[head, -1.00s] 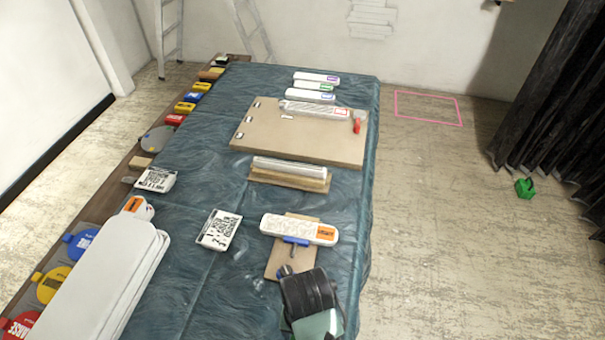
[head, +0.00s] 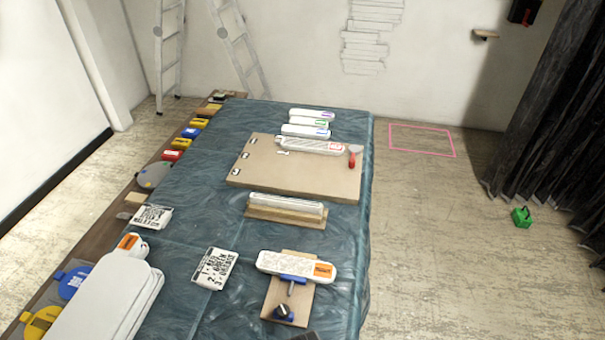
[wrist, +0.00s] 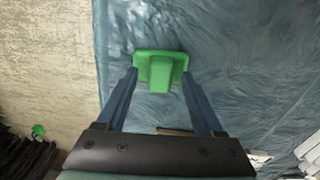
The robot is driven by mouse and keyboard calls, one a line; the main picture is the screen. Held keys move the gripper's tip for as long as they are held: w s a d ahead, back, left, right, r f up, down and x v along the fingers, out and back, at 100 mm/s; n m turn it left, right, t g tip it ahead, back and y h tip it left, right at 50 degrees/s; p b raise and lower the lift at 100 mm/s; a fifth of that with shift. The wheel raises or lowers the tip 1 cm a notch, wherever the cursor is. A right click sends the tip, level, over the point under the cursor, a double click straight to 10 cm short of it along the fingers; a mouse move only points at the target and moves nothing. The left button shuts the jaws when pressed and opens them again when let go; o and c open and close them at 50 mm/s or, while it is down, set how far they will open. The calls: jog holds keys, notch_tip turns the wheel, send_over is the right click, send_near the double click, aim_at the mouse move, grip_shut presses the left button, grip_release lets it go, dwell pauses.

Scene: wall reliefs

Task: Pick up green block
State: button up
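A bright green block (wrist: 158,70) with a wide flat end and a narrower body sits between my fingertips in the wrist view. Whether the block touches the cloth is hard to tell. In the head view my gripper is almost wholly below the bottom edge, and this block is not seen. A second green object (head: 522,217) stands on the floor at the right; a green spot (wrist: 38,131) also shows on the floor in the wrist view.
The blue-clothed table (head: 345,230) carries a large board (head: 250,165), a small board with a clamp (head: 290,300), white labelled bars and cards. White stacked pieces (head: 95,305) lie at the left. Open floor with a pink outline (head: 422,141) and black curtains (head: 545,110) are at the right.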

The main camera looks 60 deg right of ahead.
grip_shut()
notch_tip(320, 180, up, 10)
dwell(0.7)
